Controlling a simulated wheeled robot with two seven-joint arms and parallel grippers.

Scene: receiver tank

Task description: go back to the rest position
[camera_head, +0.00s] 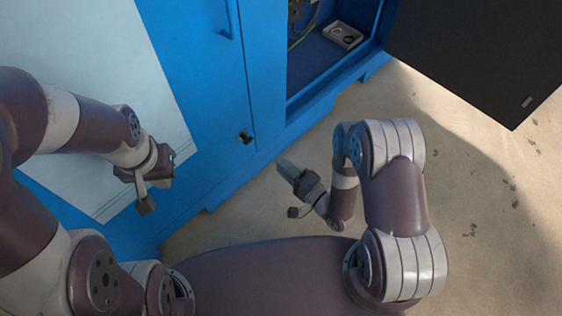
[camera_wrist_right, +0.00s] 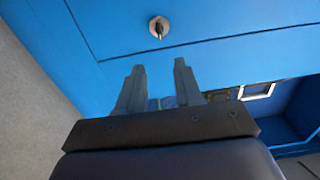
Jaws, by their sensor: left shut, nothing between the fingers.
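My left gripper (camera_head: 146,205) is shut and empty, in front of the pale panel at the left of the head view. My right gripper (camera_head: 283,167) is near the middle of the head view, in front of the blue cabinet's lower edge and apart from it. In the right wrist view, its two fingers (camera_wrist_right: 158,68) stand apart with nothing seen held between them.
The blue cabinet (camera_head: 195,60) fills the upper left, with a dark latch (camera_head: 245,137) that also shows in the wrist view (camera_wrist_right: 158,28). Its open compartment holds a small pale tray (camera_head: 343,35). A dark open door (camera_head: 480,50) juts out at upper right. Floor (camera_head: 500,210) is clear at right.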

